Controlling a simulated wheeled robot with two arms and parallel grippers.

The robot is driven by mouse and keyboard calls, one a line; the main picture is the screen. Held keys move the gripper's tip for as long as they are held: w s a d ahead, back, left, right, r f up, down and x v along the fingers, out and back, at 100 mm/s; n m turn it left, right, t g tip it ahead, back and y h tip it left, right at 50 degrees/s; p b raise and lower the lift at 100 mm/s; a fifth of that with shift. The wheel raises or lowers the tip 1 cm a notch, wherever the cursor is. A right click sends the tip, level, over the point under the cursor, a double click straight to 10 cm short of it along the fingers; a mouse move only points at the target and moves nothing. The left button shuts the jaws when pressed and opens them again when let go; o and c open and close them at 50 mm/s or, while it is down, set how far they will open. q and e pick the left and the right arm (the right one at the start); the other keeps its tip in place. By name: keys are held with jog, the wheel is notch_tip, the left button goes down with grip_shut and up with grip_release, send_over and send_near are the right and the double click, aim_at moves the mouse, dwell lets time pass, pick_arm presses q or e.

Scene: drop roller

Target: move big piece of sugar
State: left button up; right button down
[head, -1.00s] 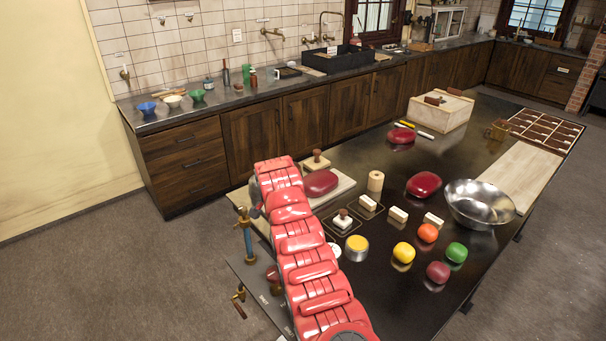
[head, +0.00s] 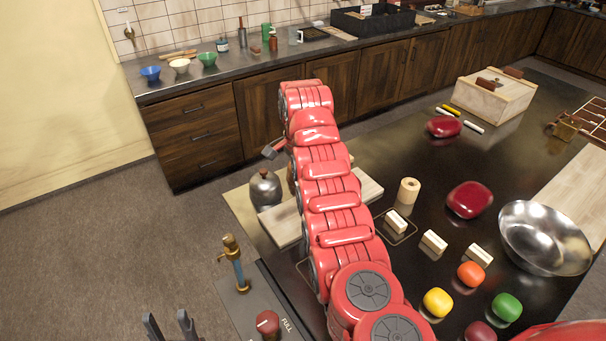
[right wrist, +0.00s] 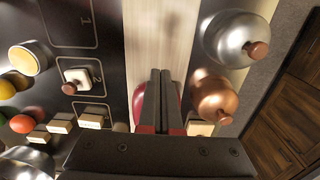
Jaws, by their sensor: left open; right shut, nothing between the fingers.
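Large glossy dark red lumps, seemingly the big sugar pieces, lie on the black table: one in the middle (head: 469,200), another farther back (head: 444,127). A third lump (right wrist: 138,104) is on the pale board (head: 281,225), mostly hidden behind my right fingers in the right wrist view and behind my red right arm in the head view. My right gripper (right wrist: 160,73) is shut and empty, pointing over the board beside that lump; I cannot tell if it touches. My left gripper (head: 169,322) is open and empty at the bottom left, away from the lumps.
A silver pot (right wrist: 235,38) and copper pot (right wrist: 213,97) stand beside the board. Small blocks (head: 434,241), coloured balls (head: 471,273) and a steel bowl (head: 545,238) are on the right. A brass valve (head: 236,262) rises at the left. A wooden box (head: 494,95) stands farther back.

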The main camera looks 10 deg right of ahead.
notch_tip(320, 180, down, 7)
jog(key=p, duration=0.3)
jog(key=shift+w+d+f, duration=0.1)
jog(key=shift+d+f, duration=0.05)
jog(key=shift+f, duration=0.05)
jog(key=shift+w+d, duration=0.2)
jog(key=shift+d, duration=0.15)
jog(key=shift+w+d+f, duration=0.15)
jog(key=shift+d, duration=0.25)
jog(key=shift+w+d+f, duration=0.1)
jog(key=shift+d, duration=0.3)
jog(key=shift+w+d+b, duration=0.3)
jog(key=shift+d+b, duration=0.15)
jog(key=shift+b, duration=0.1)
jog(key=shift+w+d+r, duration=0.1)
jog(key=shift+d, duration=0.1)
